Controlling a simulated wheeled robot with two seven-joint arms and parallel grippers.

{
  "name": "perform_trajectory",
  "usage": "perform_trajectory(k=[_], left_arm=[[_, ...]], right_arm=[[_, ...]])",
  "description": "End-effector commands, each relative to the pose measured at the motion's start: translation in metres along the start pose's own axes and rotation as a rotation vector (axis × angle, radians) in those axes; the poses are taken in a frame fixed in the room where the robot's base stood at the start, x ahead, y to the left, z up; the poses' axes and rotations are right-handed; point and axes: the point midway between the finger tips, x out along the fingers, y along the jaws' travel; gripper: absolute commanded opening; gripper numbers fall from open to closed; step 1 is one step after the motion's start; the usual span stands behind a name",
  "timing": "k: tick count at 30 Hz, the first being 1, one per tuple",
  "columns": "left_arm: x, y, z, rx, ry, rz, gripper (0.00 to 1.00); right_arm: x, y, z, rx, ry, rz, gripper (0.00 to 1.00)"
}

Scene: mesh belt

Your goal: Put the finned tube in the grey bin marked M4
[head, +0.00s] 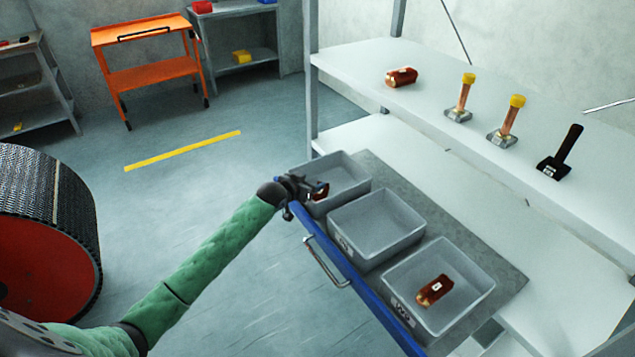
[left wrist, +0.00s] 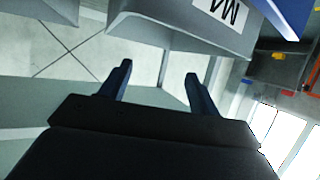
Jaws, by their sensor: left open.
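Three grey bins stand in a row: the far bin (head: 350,188), the middle bin (head: 400,238) and the near bin (head: 478,290). A red-brown ribbed piece (head: 434,290), which looks like a finned tube, lies in the near bin. A similar piece (head: 401,77) lies on the upper shelf. A dark red thing (head: 321,192) shows at the far bin, partly hidden by my gripper. My left gripper (head: 309,189) is open at the far bin's left edge. In the left wrist view its fingers (left wrist: 158,82) are apart with nothing between them.
Two yellow-capped posts (head: 466,97) (head: 508,120) and a black-handled tool (head: 562,155) stand on the white upper shelf (head: 450,75). A blue rail (head: 355,280) edges the bins. A labelled grey bin (left wrist: 190,32) is close above the fingers in the wrist view. An orange cart (head: 150,75) stands behind.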

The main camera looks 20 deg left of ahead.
Motion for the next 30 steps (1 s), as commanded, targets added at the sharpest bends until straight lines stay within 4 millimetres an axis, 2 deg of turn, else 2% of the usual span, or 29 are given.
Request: perform_trajectory(k=[3,10,27,30], left_arm=[[-0.021,0.0,0.002,0.001,0.0,0.0,0.62],[-0.044,0.0,0.001,0.0,0.0,0.001,0.62],[-0.049,0.0,0.0,-0.001,0.0,0.001,0.62],[-0.051,0.006,0.005,-0.001,-0.01,0.002,0.62]], right_arm=[[-0.016,-0.003,-0.006,0.0,0.004,-0.003,0.36],[-0.037,-0.005,-0.011,0.0,0.004,-0.006,0.36],[-0.042,-0.006,-0.012,0.0,0.005,-0.007,0.36],[-0.042,-0.006,-0.012,0.0,0.005,-0.007,0.36]])
